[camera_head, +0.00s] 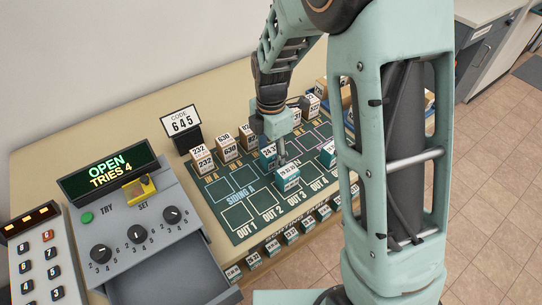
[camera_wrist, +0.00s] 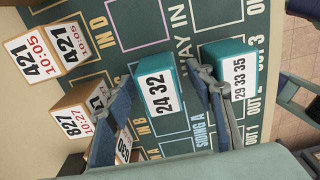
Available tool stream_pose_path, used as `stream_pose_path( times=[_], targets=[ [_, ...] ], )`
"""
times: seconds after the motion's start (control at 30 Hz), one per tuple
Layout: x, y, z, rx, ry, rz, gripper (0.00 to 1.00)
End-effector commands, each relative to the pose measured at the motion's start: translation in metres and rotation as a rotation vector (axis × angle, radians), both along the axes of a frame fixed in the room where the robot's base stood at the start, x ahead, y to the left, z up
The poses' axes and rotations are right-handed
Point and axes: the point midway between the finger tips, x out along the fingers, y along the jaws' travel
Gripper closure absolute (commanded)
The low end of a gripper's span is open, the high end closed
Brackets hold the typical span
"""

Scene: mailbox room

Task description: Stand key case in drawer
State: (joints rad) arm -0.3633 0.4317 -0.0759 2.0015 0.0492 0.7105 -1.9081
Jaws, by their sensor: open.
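A small yellow piece with a dark top (camera_head: 139,188) sits on the grey lock console (camera_head: 187,222); I cannot tell whether it is the key case. The console's display reads OPEN, TRIES 4. A grey drawer (camera_head: 172,283) is pulled out at the console's front and its visible floor is bare. My gripper (camera_head: 281,156) is over the green sorting mat, away from the drawer. In the wrist view its fingers (camera_wrist: 160,74) are apart, with a teal block marked 24 32 (camera_wrist: 157,89) showing between them. Whether they touch it is unclear.
A teal block marked 29 33 35 (camera_wrist: 228,65) lies beside the right finger. White-and-tan blocks (camera_head: 202,160) line the mat's back edge. A keypad (camera_head: 40,258) is at far left. My arm hides the table's right side.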

Motion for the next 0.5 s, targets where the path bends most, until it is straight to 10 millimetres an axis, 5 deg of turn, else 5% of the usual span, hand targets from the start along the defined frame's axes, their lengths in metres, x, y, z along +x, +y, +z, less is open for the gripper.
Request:
stream_pose_path(
  times=[0.23, 0.5],
  targets=[
    [0.0001, -0.0003, -0.0025, 0.000, 0.000, 0.000, 0.51],
    [0.0002, -0.0002, -0.0022, 0.000, 0.000, 0.000, 0.79]
  ],
)
